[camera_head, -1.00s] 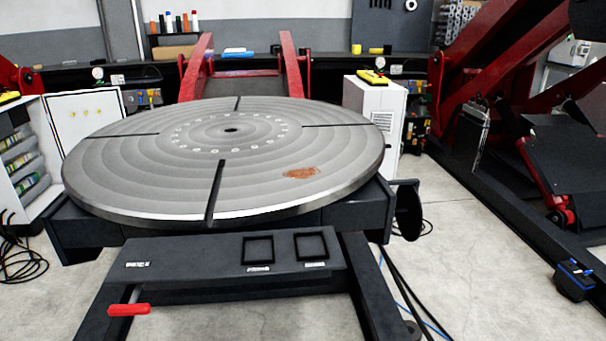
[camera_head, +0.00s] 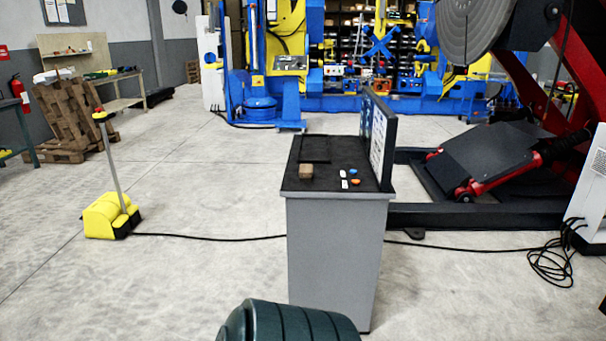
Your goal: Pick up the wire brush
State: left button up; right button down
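I cannot make out a wire brush for certain. A small brown block-like item (camera_head: 306,171) lies on the dark top of a grey cabinet (camera_head: 335,245), near its left front edge. It is too small to tell whether it is the brush. Neither of my grippers shows in the head view.
Small white, blue and orange items (camera_head: 354,177) lie on the cabinet top beside an upright panel (camera_head: 378,140). A dark green ribbed object (camera_head: 290,322) is in front. A yellow foot unit (camera_head: 108,217) trails a black cable across the floor. Open floor lies left.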

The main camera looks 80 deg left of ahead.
aim_at(306, 169)
jog(key=u, duration=2.65)
jog(key=i+j+z, duration=0.2)
jog(key=i+j, duration=0.3)
jog(key=i+j+z, duration=0.2)
jog(key=i+j, duration=0.35)
jog(key=i+j+z, duration=0.2)
jog(key=i+j, duration=0.25)
jog(key=j, duration=0.25)
